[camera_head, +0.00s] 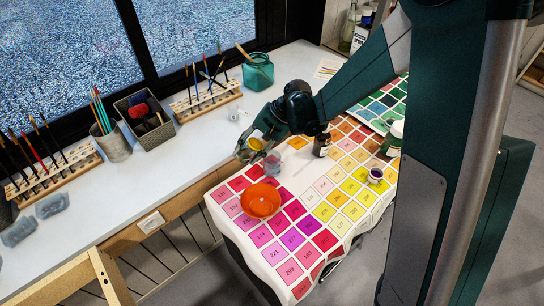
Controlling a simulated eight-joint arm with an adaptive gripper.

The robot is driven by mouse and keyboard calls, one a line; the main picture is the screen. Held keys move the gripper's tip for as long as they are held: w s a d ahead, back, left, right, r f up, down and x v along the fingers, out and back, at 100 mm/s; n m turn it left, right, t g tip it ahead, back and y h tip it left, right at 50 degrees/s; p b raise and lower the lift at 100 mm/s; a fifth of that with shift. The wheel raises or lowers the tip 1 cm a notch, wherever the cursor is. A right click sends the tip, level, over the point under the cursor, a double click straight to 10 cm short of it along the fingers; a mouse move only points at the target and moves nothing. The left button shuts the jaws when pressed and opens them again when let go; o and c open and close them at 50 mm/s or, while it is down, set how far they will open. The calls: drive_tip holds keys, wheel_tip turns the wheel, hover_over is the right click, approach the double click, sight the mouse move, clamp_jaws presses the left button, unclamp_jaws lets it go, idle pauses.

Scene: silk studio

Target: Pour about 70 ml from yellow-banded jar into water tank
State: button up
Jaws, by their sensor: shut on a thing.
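My gripper (251,150) is over the near edge of the white table, beside the colour chart. It is shut on a small jar with yellow on it (256,144), which I take as the yellow-banded jar. The fingers partly hide the jar; its tilt and liquid level are too small to tell. A small greyish, clear-looking vessel (272,163) sits just below and right of the jar; I cannot tell whether they touch. A teal open container (259,73) with a brush in it stands farther back. Which vessel is the water tank is not clear.
A dark bottle (322,145) and a small pot (375,176) stand right of my gripper. Brush racks (207,101), a grey basket (145,119) and a brush cup (112,143) line the window side.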

drive_tip(key=shift+s+a+f+h, duration=0.1)
drive_tip(key=shift+a+f+h, duration=0.1)
drive_tip(key=shift+a+h, duration=0.3)
drive_tip(key=shift+s+a+r+t+h+p, duration=0.1)
drive_tip(key=shift+a+r+t+h+p, duration=0.15)
drive_tip(key=shift+h, duration=0.35)
drive_tip(key=shift+a+r+t+h+p, duration=0.1)
drive_tip(key=shift+a+r+h+p, duration=0.1)
drive_tip(key=shift+h+p, duration=0.3)
drive_tip(key=shift+s+a+r+t+h+p, duration=0.15)
drive_tip(key=shift+r+h+p, duration=0.1)
drive_tip(key=shift+h, duration=0.45)
drive_tip(key=shift+a+f+h, duration=0.15)
drive_tip(key=shift+f+h, duration=0.05)
drive_tip(key=shift+h, duration=0.5)
drive_tip(key=shift+h+b, duration=0.3)
drive_tip(key=shift+b, duration=0.05)
drive_tip(key=shift+r, duration=0.1)
